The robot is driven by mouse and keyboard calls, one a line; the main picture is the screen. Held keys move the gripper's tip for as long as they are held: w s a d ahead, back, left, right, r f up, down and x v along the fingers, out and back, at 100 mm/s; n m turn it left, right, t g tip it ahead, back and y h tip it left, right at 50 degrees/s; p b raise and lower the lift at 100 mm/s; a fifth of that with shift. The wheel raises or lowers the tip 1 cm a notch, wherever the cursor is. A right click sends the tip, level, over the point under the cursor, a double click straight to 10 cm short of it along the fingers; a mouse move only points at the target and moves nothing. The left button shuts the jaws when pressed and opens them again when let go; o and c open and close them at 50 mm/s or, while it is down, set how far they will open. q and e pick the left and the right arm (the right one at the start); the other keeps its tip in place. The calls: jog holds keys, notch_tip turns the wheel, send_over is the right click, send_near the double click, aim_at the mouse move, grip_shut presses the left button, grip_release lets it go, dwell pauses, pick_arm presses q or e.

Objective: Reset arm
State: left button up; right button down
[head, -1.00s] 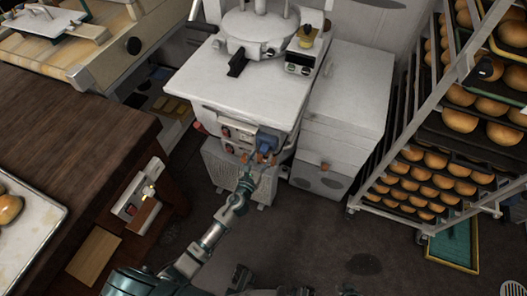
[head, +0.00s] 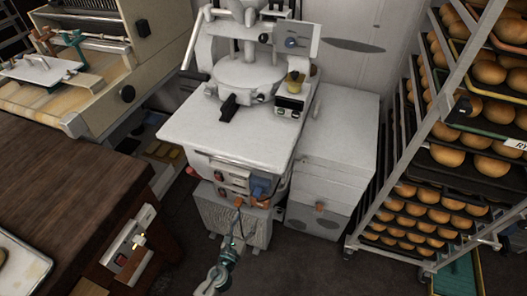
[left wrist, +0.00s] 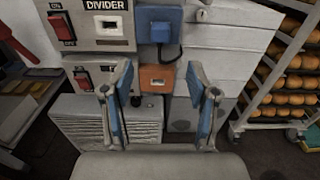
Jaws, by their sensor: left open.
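My left arm comes up from the bottom of the head view, with the left gripper (head: 236,228) in front of the lower front of a white machine (head: 235,130). In the left wrist view the left gripper (left wrist: 160,82) is open, its two blue-padded fingers apart with nothing between them. Beyond the fingers is the machine's front panel, with a "DIVIDER" label (left wrist: 100,5), red switches (left wrist: 62,28) and a blue socket box (left wrist: 159,24). The fingers appear apart from the panel. My right gripper is in neither view.
A dark wooden table (head: 70,190) stands at the left, with a tray corner (head: 22,265) on it. A white cabinet (head: 335,150) stands right of the machine. A rack (head: 400,170) full of buns stands at the right. Dark floor (head: 300,260) is clear between them.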

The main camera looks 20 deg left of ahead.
pick_arm(q)
jog(key=s+a+f+n+g+y+p, duration=0.2)
jog(key=s+a+f+n+g, duration=0.15)
jog(key=f+n, duration=0.5)
jog(key=s+a+f+n+g+y+p, duration=0.2)
jog(key=s+f+n+g, duration=0.25)
jog(key=f+n, duration=0.35)
jog(key=s+d+f+n+g+h+p, duration=0.1)
jog(key=s+f+n+g, duration=0.1)
jog(key=s+f+n, duration=0.2)
jog(key=s+d+f+n+g+p, duration=0.1)
jog(key=s+f+n+g, duration=0.2)
jog(key=s+n, duration=0.5)
jog(key=s+d+f+n+g+h+p, duration=0.1)
jog(key=s+f+n, duration=0.5)
jog(key=s, duration=0.6)
jog(key=shift+g+h+p, duration=0.3)
jog(key=shift+g+p, duration=0.2)
jog(key=shift+g, duration=0.7)
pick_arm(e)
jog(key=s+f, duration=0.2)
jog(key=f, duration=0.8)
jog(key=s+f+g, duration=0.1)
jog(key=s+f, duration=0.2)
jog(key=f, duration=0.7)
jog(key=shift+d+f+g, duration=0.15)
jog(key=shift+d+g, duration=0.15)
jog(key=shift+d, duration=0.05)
